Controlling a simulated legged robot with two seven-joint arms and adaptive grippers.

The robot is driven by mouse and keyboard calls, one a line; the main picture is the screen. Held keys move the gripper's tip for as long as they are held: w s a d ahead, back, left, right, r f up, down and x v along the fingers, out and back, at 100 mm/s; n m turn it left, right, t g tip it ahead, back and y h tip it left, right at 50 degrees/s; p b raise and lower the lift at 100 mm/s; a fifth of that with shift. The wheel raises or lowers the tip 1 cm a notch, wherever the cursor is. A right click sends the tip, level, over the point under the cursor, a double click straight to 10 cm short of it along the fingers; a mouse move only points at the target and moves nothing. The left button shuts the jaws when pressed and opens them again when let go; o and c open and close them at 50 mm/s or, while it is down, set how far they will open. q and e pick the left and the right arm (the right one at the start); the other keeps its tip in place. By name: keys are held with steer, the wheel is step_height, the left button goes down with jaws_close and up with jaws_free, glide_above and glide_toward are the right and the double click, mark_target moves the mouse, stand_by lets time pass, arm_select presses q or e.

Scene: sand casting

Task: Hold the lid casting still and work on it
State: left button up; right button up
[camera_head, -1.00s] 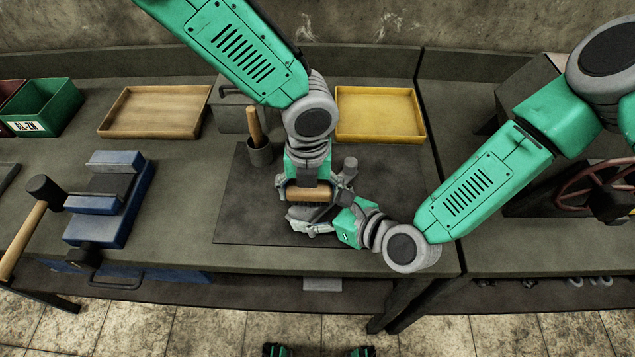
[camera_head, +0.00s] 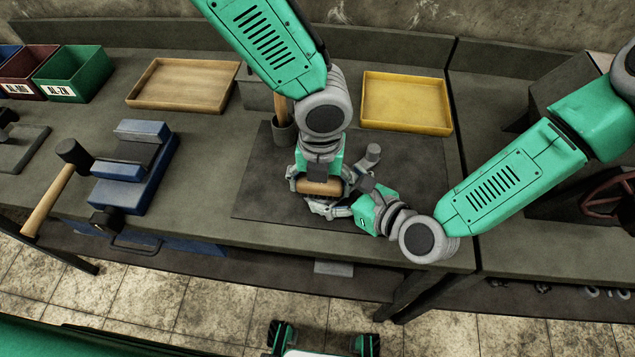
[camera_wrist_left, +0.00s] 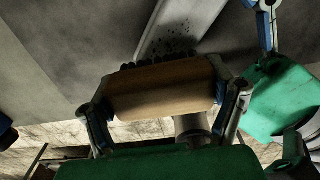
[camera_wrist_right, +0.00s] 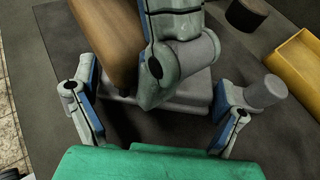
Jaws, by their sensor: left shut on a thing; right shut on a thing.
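My left gripper (camera_head: 320,188) is shut on a brush with a wooden block handle (camera_wrist_left: 160,88). Dark bristles show along the handle's far edge in the left wrist view. The lid casting (camera_wrist_left: 180,28) is a grey metal piece under the brush, with dark specks on its face. In the right wrist view its slab (camera_wrist_right: 188,92) is partly covered by my left gripper and the brush. A grey round stub (camera_head: 373,153) stands up on its right side. My right gripper (camera_wrist_right: 155,100) is shut on the casting from the near right side. Whether the bristles touch the casting is hidden.
The work is over a dark mat (camera_head: 262,195) on the bench. A cup (camera_head: 283,132) holding a wooden-handled tool stands behind. A wooden tray (camera_head: 150,98) and yellow tray (camera_head: 408,128) lie at the back. A blue vise (camera_head: 122,172) and hammer (camera_head: 50,195) are on the left.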

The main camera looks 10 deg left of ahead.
arm_select(q)
steer(key=shift+w+d+f, duration=0.1)
steer(key=shift+w+d, duration=0.75)
steer(key=shift+w, duration=0.2)
steer(key=shift+w+d+f, duration=0.1)
steer(key=shift+w+d, duration=0.75)
steer(key=shift+w, duration=0.15)
steer(key=shift+w+d+r, duration=0.1)
steer(key=shift+w+d, duration=0.1)
steer(key=shift+w, duration=0.25)
steer(key=shift+r, duration=1.5)
steer(key=shift+s+a+r, duration=0.1)
steer(key=shift+s+r, duration=0.05)
steer(key=shift+r, duration=0.6)
steer(key=shift+s+r, duration=0.15)
steer(key=shift+r, duration=0.6)
step_height(320, 180, up, 3)
steer(key=shift+f, duration=0.1)
